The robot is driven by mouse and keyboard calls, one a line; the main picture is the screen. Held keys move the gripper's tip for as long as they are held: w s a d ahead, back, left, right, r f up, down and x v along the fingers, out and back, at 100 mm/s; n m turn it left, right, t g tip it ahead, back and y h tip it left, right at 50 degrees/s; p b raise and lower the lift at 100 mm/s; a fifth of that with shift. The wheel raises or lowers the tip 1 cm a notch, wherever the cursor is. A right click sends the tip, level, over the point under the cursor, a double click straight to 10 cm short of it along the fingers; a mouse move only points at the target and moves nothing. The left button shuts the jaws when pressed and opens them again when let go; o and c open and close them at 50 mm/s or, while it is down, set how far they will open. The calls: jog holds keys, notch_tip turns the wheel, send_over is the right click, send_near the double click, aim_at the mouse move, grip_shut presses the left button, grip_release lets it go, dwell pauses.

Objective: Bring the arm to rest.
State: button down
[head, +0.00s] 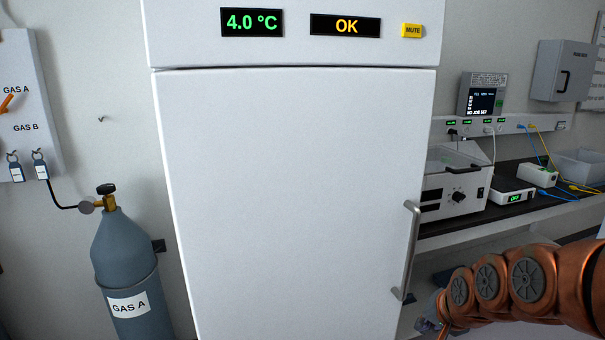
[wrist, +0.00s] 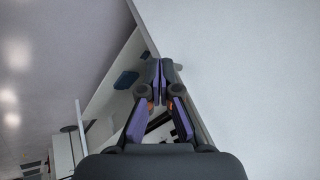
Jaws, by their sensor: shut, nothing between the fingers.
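My copper-coloured arm (head: 515,285) reaches in from the right edge of the head view, in front of the bench and low beside the fridge. My gripper (head: 428,325) is at its end, partly cut off by the bottom edge, right of and below the fridge's door handle (head: 409,250). In the wrist view my gripper (wrist: 160,68) has its two fingertips together with nothing between them. A large pale surface fills the right of that view.
A tall white fridge (head: 300,180) with its door shut shows 4.0 °C and OK. A gas cylinder (head: 126,260) stands at left. At right, a bench (head: 465,232) holds a white centrifuge-like device (head: 455,185) and a small box reading OFF (head: 511,196).

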jog(key=s+a+n+g, duration=0.3)
jog(key=s+g, duration=0.1)
jog(key=s, duration=1)
jog(key=s+a+n+g+h+p, duration=0.1)
jog(key=s+a+n+g, duration=0.2)
jog(key=s, duration=1.1)
jog(key=shift+s+a+r+n+g, duration=0.2)
jog(key=shift+a+r+n+g, duration=0.2)
jog(key=shift+a+g, duration=0.1)
jog(key=shift+d, duration=0.2)
